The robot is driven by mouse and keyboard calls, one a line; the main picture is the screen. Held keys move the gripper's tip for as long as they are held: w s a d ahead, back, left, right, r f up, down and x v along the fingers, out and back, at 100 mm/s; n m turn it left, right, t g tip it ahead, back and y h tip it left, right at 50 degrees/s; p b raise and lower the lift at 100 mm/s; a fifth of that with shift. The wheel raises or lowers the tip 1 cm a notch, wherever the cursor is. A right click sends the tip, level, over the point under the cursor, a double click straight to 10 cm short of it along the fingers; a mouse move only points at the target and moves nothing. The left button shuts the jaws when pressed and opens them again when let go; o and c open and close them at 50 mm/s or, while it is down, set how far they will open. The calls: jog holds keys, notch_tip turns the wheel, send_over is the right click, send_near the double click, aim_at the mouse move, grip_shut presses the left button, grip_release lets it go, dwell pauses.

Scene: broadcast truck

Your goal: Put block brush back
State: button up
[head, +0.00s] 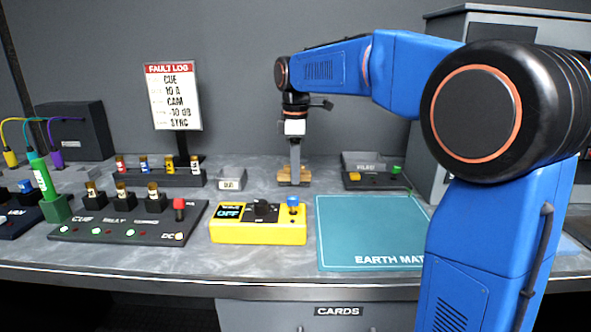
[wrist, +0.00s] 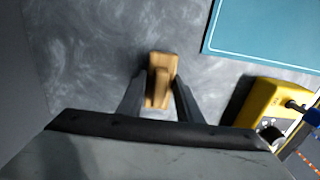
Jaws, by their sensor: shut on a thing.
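The block brush (head: 294,178) is a small tan wooden block on the grey bench, towards the back wall. In the wrist view the block brush (wrist: 162,66) lies between the fingers, with a raised part along its middle. My gripper (head: 295,166) points straight down over it and is shut on it. The same gripper (wrist: 160,100) shows its two dark fingers on either side of the block in the wrist view. Whether the block touches the bench or is slightly above it I cannot tell.
A teal earth mat (head: 365,225) lies at front right of the brush. A yellow tester box (head: 258,232) stands in front. Bare bench surrounds the brush.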

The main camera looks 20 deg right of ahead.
jog(key=shift+f, duration=0.15)
jog(key=o, duration=0.9)
jog(key=shift+o, duration=0.2)
notch_tip(320, 180, up, 12)
jog(key=shift+s, duration=0.1)
